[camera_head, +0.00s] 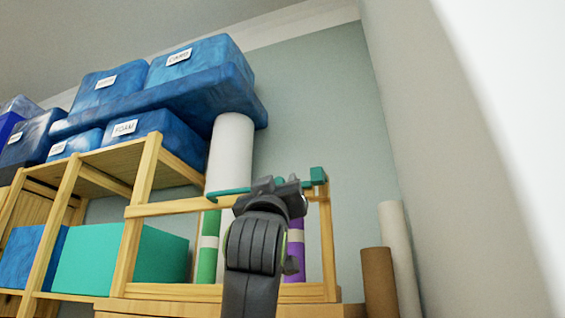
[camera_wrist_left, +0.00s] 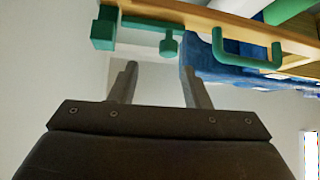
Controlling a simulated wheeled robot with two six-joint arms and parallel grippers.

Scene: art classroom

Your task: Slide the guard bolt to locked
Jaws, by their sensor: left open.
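The green guard bolt shows in the left wrist view as a bar with a hanging knob (camera_wrist_left: 168,46), along a wooden rail (camera_wrist_left: 235,20). A green end block (camera_wrist_left: 103,30) is at the bar's left, and a green U-shaped bracket (camera_wrist_left: 245,62) is to the right. In the head view, the teal end block (camera_head: 319,176) sits at the right end of the rail (camera_head: 165,208). My left gripper (camera_wrist_left: 159,66) is open, its fingers apart with the knob ahead of the gap, not visibly held. In the head view, the left gripper (camera_head: 276,184) hides most of the bolt. My right gripper is not in view.
Rolls, including a white one (camera_head: 231,155), stand in the wooden rack behind the rail. Blue bins (camera_head: 195,60) and a teal box (camera_head: 160,256) fill the shelves at left. Brown (camera_head: 379,282) and white rolls stand at right, near the wall (camera_head: 450,200).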

